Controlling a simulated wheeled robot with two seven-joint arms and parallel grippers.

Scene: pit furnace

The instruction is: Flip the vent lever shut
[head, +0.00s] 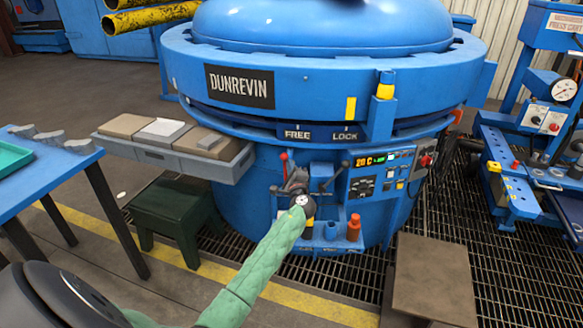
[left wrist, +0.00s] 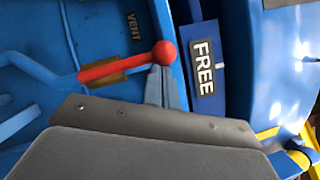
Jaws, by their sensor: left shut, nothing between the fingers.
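The vent lever (head: 284,158) is a red rod with a round red knob on the blue furnace front, below the FREE label. In the head view it stands roughly upright. The left wrist view shows its knob (left wrist: 164,53) and rod close up, beside a small VENT plate (left wrist: 132,27). My left gripper (head: 298,178) is shut and empty just below and right of the knob. In the left wrist view its fingertips (left wrist: 160,72) sit right at the knob's edge; I cannot tell if they touch. My right gripper is not in view.
A small shelf with an orange cylinder (head: 354,228) is below. A grey tray (head: 240,165) with blocks juts out left, above a dark green stool (head: 178,207).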

